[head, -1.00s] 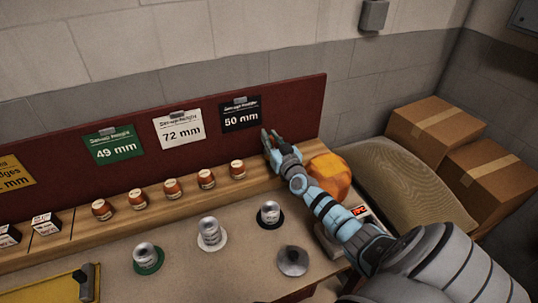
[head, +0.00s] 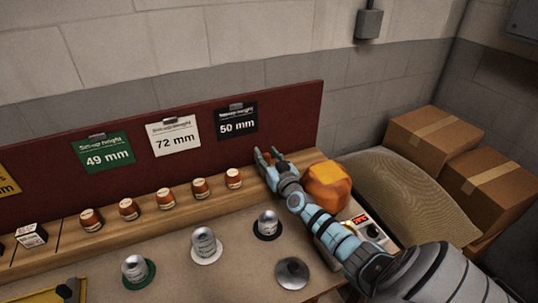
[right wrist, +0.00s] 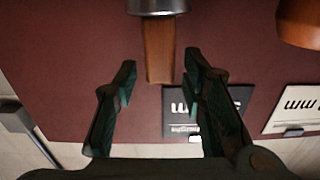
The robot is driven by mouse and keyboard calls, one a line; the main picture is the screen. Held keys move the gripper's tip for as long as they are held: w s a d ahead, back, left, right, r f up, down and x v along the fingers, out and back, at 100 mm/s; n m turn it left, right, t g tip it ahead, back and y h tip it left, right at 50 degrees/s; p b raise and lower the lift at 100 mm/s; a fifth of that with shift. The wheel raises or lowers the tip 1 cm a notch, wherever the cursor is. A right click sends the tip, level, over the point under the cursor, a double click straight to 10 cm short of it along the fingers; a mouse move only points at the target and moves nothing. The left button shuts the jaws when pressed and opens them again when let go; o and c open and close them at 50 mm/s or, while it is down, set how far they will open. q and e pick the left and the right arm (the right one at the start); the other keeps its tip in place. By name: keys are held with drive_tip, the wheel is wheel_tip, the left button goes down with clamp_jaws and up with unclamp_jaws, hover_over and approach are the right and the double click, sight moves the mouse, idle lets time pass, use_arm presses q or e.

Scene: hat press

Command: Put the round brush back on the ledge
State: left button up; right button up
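In the right wrist view a tapered wooden handle (right wrist: 159,50) with a metal collar (right wrist: 157,5) enters from the top edge; it appears to be the round brush, its bristle end out of frame. My right gripper (right wrist: 160,68) is open, one finger on each side of the handle's end, with visible gaps. In the head view my right gripper (head: 268,156) is at the right end of the wooden ledge (head: 128,228), below the black 50 mm card (head: 236,121). A small brownish patch shows between its fingers; the brush is otherwise hidden there. My left gripper is out of view.
Several brown jars (head: 164,198) stand along the ledge left of my gripper. An orange lump (head: 327,187) and a device with a red display (head: 360,219) lie close to my right forearm. Metal weights (head: 268,224) and a grey round lid (head: 292,273) occupy the bench.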

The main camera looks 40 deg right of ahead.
drive_tip(key=shift+s+a+r+p, duration=0.1)
drive_tip(key=shift+s+r+p, duration=0.05)
drive_tip(key=shift+s+p, duration=0.15)
drive_tip(key=p+v, duration=0.5)
drive_tip(key=v, duration=0.6)
drive_tip(key=shift+s, duration=0.2)
